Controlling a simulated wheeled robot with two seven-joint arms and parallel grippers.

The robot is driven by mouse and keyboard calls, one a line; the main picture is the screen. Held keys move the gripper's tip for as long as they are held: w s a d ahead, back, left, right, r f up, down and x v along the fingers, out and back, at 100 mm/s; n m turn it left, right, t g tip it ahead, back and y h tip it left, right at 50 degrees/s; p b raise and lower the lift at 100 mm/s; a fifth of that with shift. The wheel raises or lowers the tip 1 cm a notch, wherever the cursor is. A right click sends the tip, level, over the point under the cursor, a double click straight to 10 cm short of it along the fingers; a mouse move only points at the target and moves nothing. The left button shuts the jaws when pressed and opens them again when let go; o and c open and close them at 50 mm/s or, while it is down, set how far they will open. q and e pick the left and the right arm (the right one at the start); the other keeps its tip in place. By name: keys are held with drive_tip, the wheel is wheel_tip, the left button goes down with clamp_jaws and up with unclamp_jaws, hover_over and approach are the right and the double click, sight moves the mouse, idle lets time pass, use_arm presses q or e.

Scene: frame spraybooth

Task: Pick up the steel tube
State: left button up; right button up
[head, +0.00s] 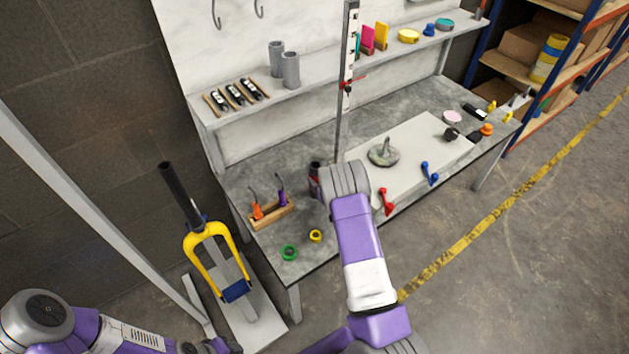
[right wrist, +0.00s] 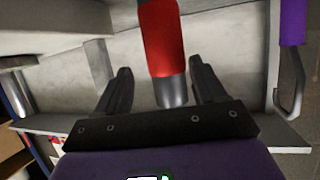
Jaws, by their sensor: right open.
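Two grey metal tubes (head: 290,70) stand upright side by side on the shelf at the back; I cannot tell if one is the steel tube. My right gripper (right wrist: 162,88) is open. A red cylinder with a grey metal end (right wrist: 162,50) shows between its fingers in the right wrist view, and I cannot tell whether they touch it. In the head view my right arm mostly hides this gripper at the bench. A dark and red object (head: 314,176) stands beside my right wrist there. My left arm is at the lower left; its gripper is not clearly visible.
A wooden rack (head: 271,215) holds orange and purple tools. A green ring (head: 289,252) and a yellow ring (head: 315,236) lie near the bench's front edge. A vertical post (head: 340,130) rises behind my right wrist. A yellow fork (head: 190,250) stands left of the bench.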

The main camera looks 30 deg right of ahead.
drive_tip(key=b+x, duration=0.1)
drive_tip(key=x, duration=0.4)
drive_tip(key=shift+a+f+b, duration=0.1)
drive_tip(key=shift+a+b, duration=0.1)
drive_tip(key=shift+b, duration=0.15)
clamp_jaws()
wheel_tip(320, 180, up, 10)
drive_tip(key=p, duration=0.3)
